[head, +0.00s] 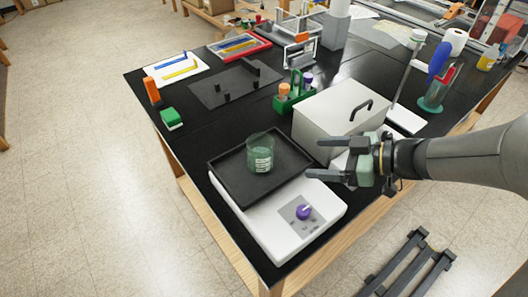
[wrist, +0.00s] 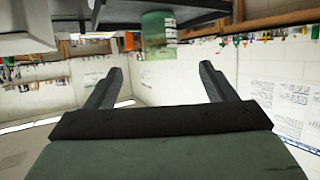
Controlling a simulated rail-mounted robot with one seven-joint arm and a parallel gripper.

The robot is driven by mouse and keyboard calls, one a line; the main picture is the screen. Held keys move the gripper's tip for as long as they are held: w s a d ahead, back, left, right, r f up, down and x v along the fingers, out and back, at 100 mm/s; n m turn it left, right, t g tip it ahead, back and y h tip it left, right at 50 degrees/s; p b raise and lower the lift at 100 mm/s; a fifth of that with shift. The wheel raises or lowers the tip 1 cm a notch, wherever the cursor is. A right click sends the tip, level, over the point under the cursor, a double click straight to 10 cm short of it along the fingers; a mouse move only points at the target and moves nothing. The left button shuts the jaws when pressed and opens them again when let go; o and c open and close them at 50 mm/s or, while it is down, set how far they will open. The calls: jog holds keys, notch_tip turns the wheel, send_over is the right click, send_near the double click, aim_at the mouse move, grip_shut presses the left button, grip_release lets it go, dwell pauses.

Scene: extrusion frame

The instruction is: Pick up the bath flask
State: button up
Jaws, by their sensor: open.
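The bath flask (head: 260,158) looks like a clear glass vessel with green contents and a white label. It stands upright on the black tray (head: 228,181) on top of a white device with a purple knob. My gripper (head: 313,158) is open and empty, to the right of the flask in the head view, with its fingers pointing left towards it. In the wrist view the flask (wrist: 158,38) shows at the top, beyond the open fingertips (wrist: 162,70) and between them sideways. The fingers appear clear of it.
A grey lidded box (head: 325,115) with a black handle stands just behind my gripper. A green rack (head: 290,102) with tubes stands behind the tray. The white device (head: 275,240) reaches near the table's front edge. A green block (head: 171,119) lies to the left.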

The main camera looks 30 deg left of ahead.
aim_at(261, 155)
jog(key=p+x, duration=0.1)
jog(key=x, duration=1.5)
jog(key=c, duration=1.1)
